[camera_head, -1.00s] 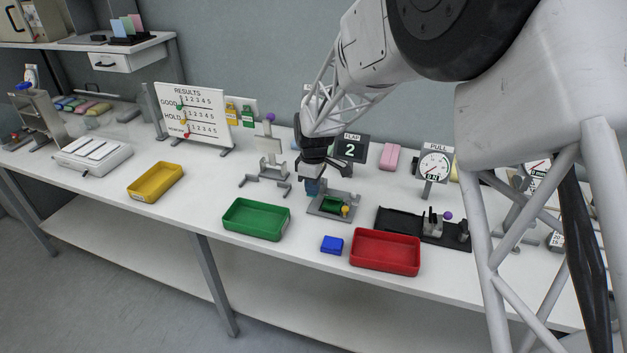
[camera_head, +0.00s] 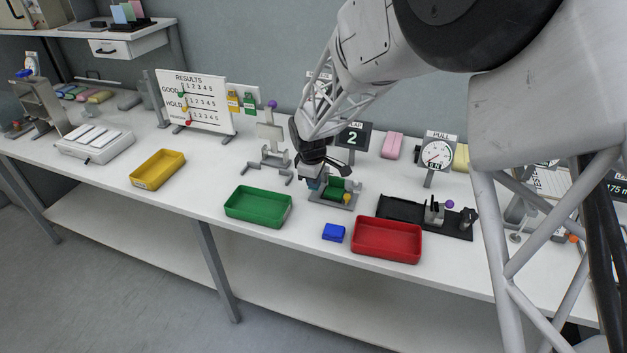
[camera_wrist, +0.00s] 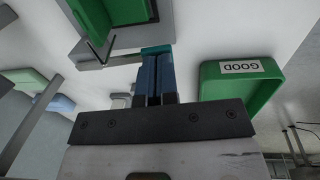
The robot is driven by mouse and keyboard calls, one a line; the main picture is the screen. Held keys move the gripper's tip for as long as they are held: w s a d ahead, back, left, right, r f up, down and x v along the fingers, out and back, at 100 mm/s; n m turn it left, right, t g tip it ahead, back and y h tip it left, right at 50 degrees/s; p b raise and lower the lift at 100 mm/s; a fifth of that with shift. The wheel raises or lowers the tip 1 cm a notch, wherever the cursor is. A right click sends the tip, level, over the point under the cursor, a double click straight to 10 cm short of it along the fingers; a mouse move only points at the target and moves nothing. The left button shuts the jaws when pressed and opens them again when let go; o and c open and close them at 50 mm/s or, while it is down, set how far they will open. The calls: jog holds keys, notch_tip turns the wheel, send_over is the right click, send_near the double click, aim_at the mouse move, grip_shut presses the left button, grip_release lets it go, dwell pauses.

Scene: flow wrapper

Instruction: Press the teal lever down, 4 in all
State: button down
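In the wrist view the blue fingers (camera_wrist: 158,75) are together with no clear gap. The teal lever (camera_wrist: 155,50) shows as a narrow teal strip right at the fingertips; whether they touch cannot be told. The fingers hide most of the lever, and it is not clear in the head view. The FLAP display (camera_head: 351,138) reads 2.
A green tray (camera_head: 258,207), a blue block (camera_head: 333,233) and a red tray (camera_head: 387,241) lie in front of the fixture. A black fixture with a purple knob (camera_head: 449,204) stands to the right. A grey stand (camera_head: 270,150) is to the left, and the PULL gauge (camera_head: 437,155) behind right.

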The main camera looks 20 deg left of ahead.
jog(key=shift+r, duration=0.9)
notch_tip(320, 180, up, 14)
jog(key=shift+w, duration=0.4)
dwell(0.6)
jog(key=shift+w, duration=0.1)
dwell(1.2)
jog(key=w+r+g, duration=0.1)
jog(key=w+g, duration=0.4)
jog(key=w, duration=0.1)
jog(key=shift+w+r+g, duration=0.3)
jog(key=shift+w+g, duration=0.05)
jog(key=shift+g, duration=0.05)
jog(key=shift+f, duration=0.1)
dwell(0.5)
